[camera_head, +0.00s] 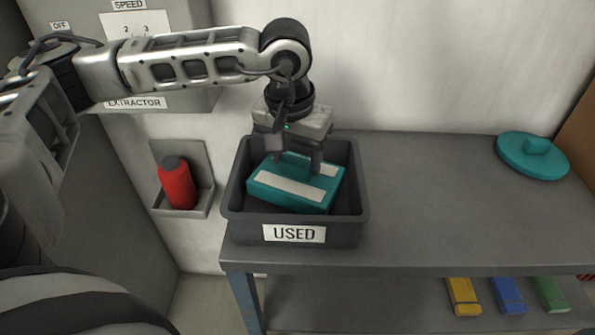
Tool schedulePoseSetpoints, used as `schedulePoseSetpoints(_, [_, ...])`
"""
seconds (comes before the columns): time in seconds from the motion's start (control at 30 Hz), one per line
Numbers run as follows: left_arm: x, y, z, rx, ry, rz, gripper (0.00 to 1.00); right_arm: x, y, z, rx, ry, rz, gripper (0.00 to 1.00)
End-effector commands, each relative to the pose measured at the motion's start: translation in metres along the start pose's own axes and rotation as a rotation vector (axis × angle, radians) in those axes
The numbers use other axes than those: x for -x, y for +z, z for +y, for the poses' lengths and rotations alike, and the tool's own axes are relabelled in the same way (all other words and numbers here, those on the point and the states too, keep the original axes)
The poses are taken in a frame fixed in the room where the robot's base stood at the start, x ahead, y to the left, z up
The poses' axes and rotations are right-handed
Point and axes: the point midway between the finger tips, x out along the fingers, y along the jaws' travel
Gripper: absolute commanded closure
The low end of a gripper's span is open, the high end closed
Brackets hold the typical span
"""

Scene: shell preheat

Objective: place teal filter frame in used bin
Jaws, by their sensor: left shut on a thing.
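The teal filter frame (322,193) is a flat teal block with pale panels and a raised grip on top. It sits inside the walls of the dark grey used bin (350,232), which carries a white "USED" label. The frame looks slightly tilted, and I cannot tell whether it touches the bin floor. My left gripper (296,166) reaches down into the bin from above and is shut on the frame's raised grip. The fingers hide part of the frame's top. My right gripper is out of view.
The bin stands at the left end of a grey table (430,200). A round teal lid (532,157) lies at the table's far right, with clear surface between. A red cylinder (177,182) sits in a wall holder. Yellow, blue and green blocks (507,294) lie on the lower shelf.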

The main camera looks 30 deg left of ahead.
Motion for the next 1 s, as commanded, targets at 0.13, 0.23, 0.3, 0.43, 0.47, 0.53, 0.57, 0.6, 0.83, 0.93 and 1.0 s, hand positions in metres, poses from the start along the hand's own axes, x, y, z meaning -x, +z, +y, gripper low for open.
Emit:
schedulePoseSetpoints(0.13, [-0.018, 0.003, -0.001, 0.001, -0.002, -0.002, 0.94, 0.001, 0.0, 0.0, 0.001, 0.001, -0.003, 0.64])
schedulePoseSetpoints(0.23, [-0.031, 0.005, 0.0, 0.002, -0.001, -0.001, 0.94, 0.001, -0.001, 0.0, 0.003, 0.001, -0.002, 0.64])
schedulePoseSetpoints(0.3, [-0.036, 0.005, 0.0, 0.001, 0.0, 0.001, 0.94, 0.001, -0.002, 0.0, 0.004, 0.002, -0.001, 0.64])
schedulePoseSetpoints(0.43, [-0.038, 0.005, 0.0, 0.001, 0.0, 0.002, 0.94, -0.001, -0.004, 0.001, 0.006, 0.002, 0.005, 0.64])
schedulePoseSetpoints(0.47, [-0.038, 0.005, 0.0, 0.001, 0.0, 0.002, 0.94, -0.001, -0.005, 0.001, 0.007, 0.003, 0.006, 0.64])
schedulePoseSetpoints(0.53, [-0.038, 0.005, 0.0, 0.001, 0.0, 0.002, 0.94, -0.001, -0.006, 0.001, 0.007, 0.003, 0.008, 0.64])
schedulePoseSetpoints(0.57, [-0.038, 0.005, 0.0, 0.001, 0.0, 0.002, 0.94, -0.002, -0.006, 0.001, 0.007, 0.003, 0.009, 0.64])
schedulePoseSetpoints(0.6, [-0.04, 0.006, 0.0, 0.001, 0.0, 0.002, 0.94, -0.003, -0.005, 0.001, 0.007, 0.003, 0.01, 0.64])
schedulePoseSetpoints(0.83, [-0.041, 0.006, 0.0, 0.0, 0.0, 0.001, 0.24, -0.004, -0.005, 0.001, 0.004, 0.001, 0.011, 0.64])
schedulePoseSetpoints(0.93, [-0.041, 0.006, 0.0, 0.0, 0.0, 0.001, 0.24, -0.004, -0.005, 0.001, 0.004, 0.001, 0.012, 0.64])
schedulePoseSetpoints(1.0, [-0.041, 0.006, 0.0, 0.0, 0.0, 0.001, 0.24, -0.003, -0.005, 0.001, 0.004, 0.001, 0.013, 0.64])
